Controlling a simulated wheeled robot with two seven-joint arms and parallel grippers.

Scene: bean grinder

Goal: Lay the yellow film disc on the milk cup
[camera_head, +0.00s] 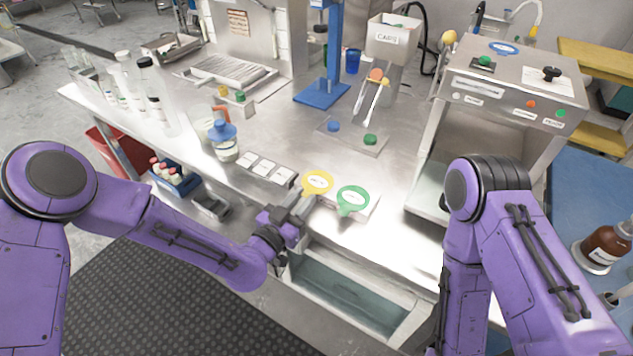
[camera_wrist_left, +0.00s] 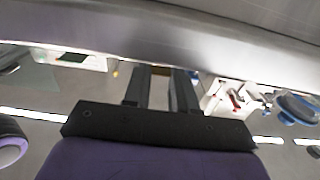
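The yellow film disc (camera_head: 317,181) is a ring with a pale labelled centre. It sits at the counter's front edge, left of a green disc (camera_head: 352,198) with a short tab. My left gripper (camera_head: 304,203) is at the near side of the yellow disc. Its two fingers in the left wrist view (camera_wrist_left: 160,84) stand apart with a narrow gap. I cannot tell whether the disc's edge or tab is between them. A labelled cup (camera_head: 227,150) with a blue top stands to the left; I cannot tell if it is the milk cup. My right gripper is hidden.
Small white blocks (camera_head: 265,168) lie between the cup and the discs. A plate with blue and green knobs (camera_head: 352,136) is behind. An open sink or drawer (camera_head: 345,290) lies below the front edge. A steel machine (camera_head: 515,85) stands right. The central counter is partly clear.

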